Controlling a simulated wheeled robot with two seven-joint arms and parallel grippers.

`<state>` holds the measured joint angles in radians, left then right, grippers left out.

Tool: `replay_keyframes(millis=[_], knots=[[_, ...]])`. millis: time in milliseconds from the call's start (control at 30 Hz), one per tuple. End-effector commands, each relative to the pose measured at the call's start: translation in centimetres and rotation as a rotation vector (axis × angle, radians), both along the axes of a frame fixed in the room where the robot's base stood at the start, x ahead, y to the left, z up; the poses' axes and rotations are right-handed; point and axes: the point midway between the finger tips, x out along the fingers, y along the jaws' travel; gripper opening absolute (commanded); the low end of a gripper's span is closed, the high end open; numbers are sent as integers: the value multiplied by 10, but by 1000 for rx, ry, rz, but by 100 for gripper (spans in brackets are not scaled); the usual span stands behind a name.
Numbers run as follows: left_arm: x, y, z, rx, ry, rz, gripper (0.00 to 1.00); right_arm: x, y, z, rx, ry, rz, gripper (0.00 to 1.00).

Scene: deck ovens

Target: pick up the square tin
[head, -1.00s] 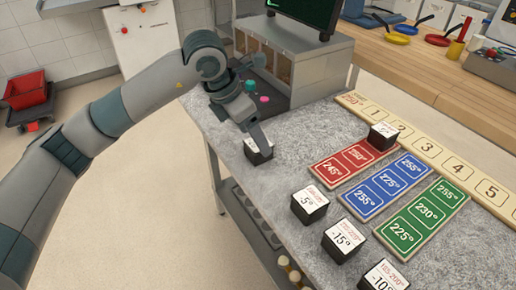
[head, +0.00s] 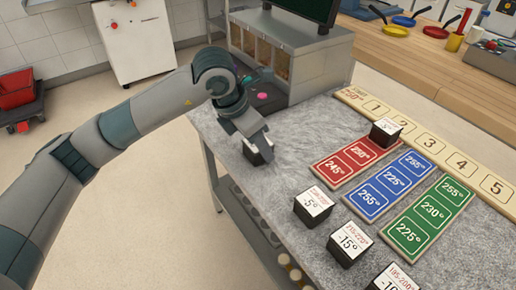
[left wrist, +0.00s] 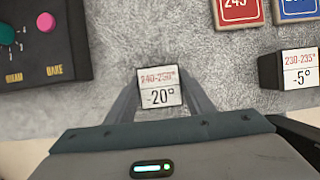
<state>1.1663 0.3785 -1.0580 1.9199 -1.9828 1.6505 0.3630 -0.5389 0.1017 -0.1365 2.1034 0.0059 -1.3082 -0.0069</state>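I see nothing that plainly looks like a square tin; the square things are black cubes with white printed tops. One cube, marked -20° in the left wrist view (left wrist: 160,96), stands near the counter's left edge in the head view (head: 256,154). My left gripper (head: 256,138) points down over this cube, with a finger on either side in the left wrist view (left wrist: 160,84). Whether the fingers press on it is unclear, and its sides are mostly hidden. My right gripper is not in view.
More cubes stand along the counter's front: -5° (head: 313,207), -15° (head: 348,243) and one cut off at the bottom. Another sits on the red card's far end (head: 385,131). Blue (head: 390,187) and green (head: 430,215) cards and a numbered strip (head: 440,150) lie right.

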Motion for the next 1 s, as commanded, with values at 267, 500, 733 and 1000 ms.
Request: replay_keyframes(millis=[267,500,733,1000], knots=[[0,0,1,-1,-1,0,18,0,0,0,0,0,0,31],[1,0,5,-1,-2,0,18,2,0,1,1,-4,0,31],[1,0,27,-2,-3,-1,18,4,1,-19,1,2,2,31],[-14,-30,62,-2,-2,-7,18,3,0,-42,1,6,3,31]])
